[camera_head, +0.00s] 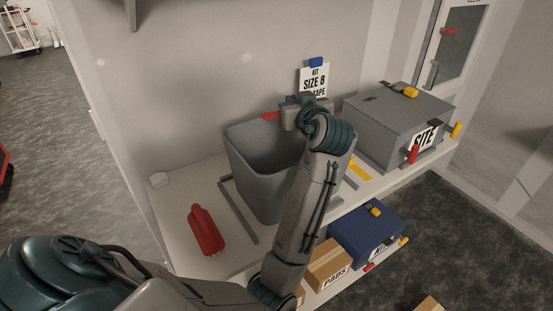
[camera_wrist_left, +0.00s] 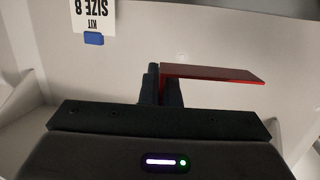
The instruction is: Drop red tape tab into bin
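The red tape tab (camera_wrist_left: 212,73) is a thin flat strip. In the left wrist view it sticks out to the right from between the fingers of my left gripper (camera_wrist_left: 160,88), which is shut on it. In the head view the tab (camera_head: 271,116) shows as a small red piece at the left of my left gripper (camera_head: 283,115), above the bin's far rim. The grey bin (camera_head: 262,180) stands open on the bench, and my left arm crosses in front of its right side. The part of its floor behind the arm is hidden. My right gripper is in neither view.
A red object (camera_head: 206,230) lies on the bench (camera_head: 165,200) left of the bin. A grey case (camera_head: 385,125) marked SITE stands to the right. A blue case (camera_head: 360,235) and cardboard box (camera_head: 328,265) sit below.

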